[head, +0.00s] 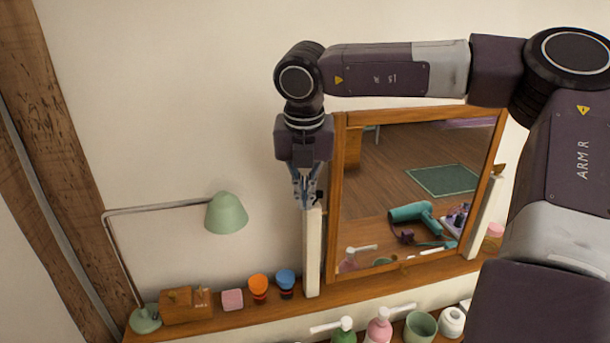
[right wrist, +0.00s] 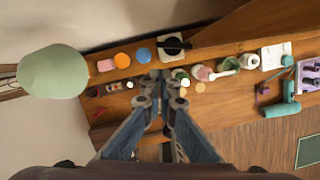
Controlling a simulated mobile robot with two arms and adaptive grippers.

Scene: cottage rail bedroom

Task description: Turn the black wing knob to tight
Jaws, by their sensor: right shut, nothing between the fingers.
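The black wing knob (right wrist: 175,44) shows in the right wrist view on top of a white post (right wrist: 173,56), with its wing lying roughly across the picture. In the head view the post (head: 312,255) stands at the left side of a wood-framed mirror (head: 338,190), and the knob is a small dark shape (head: 320,197) just right of my fingertips. My right gripper (head: 305,202) points down above the post top; its fingers (right wrist: 157,80) are together and empty. The knob lies just past the fingertips in the wrist view; I cannot tell whether they touch. My left gripper is not in view.
Bottles (head: 379,328) stand in front. The mirror reflects a teal hair dryer.

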